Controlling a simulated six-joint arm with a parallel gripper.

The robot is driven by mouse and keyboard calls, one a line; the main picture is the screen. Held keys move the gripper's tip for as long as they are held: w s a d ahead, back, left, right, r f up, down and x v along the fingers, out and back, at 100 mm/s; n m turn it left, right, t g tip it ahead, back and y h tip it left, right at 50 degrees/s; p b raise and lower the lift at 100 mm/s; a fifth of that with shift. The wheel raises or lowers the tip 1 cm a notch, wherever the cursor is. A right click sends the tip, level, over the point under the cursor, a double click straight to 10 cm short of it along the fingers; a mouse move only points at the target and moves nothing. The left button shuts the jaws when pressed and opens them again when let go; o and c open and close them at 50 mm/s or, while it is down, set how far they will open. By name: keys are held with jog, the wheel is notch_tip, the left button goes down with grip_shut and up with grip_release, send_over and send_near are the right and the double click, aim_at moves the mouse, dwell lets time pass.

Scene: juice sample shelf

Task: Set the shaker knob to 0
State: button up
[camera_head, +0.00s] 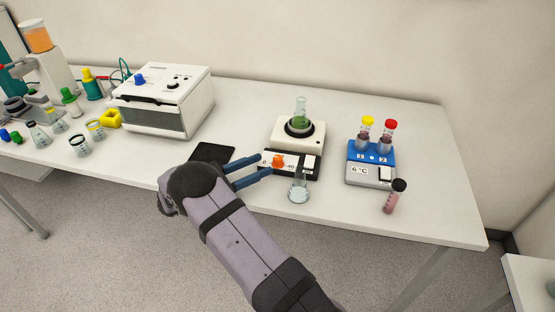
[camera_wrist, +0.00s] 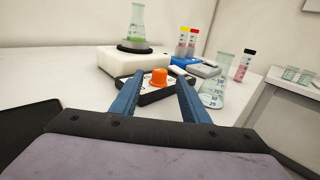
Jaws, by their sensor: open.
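The shaker (camera_head: 300,132) is a white box with a black front panel, standing right of the middle of the table. A flask with green liquid (camera_head: 300,112) sits on its round black top. The orange shaker knob (camera_head: 277,161) is on the front panel, between a "0" mark on its left and a "40" mark on its right. My gripper (camera_head: 262,167) is open, with two blue fingers pointing at the knob. In the wrist view the knob (camera_wrist: 159,77) shows between and beyond the fingertips, with no visible contact. Which way the knob points is too small to tell.
An empty flask (camera_head: 299,189) stands right of my gripper, close before the panel. A blue rack (camera_head: 371,156) with two capped tubes and a dark-capped pink vial (camera_head: 394,197) are farther right. A black pad (camera_head: 211,153) and a white device (camera_head: 165,98) are left.

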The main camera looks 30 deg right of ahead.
aim_at(278, 157)
jog(key=shift+d+p, duration=1.35)
jog(key=shift+d, duration=2.25)
grip_shut()
jog(key=shift+r+n+t+p, duration=0.1)
jog(key=shift+n+t+p, duration=0.25)
jog(key=shift+t, duration=0.15)
jog(key=shift+n+t, duration=0.35)
jog(key=shift+t, duration=0.25)
jog(key=c, duration=1.1)
grip_release()
grip_shut()
